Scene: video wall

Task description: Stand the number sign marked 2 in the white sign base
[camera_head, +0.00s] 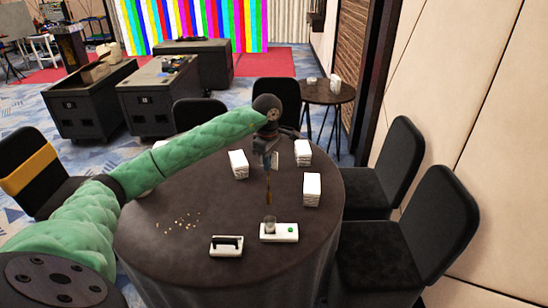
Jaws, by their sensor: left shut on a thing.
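My left gripper (268,168) is over the round dark table (185,258), pointing down. It is shut on a thin brown upright thing (268,190), whose lower end hangs above the white block with a green dot (291,238). A small glass-like cup (270,224) stands on that block's left part. A white block with a black top part (226,250) lies to its left, apart from it. I cannot make out a number 2 or tell which white thing is the sign base. My right gripper is not in view.
White stacks (238,164) (312,190) (303,153) stand around the gripper. Small crumbs (178,223) lie on the table's left part. Black chairs (432,235) ring the table. A small side table (327,92) stands behind. The table's front is clear.

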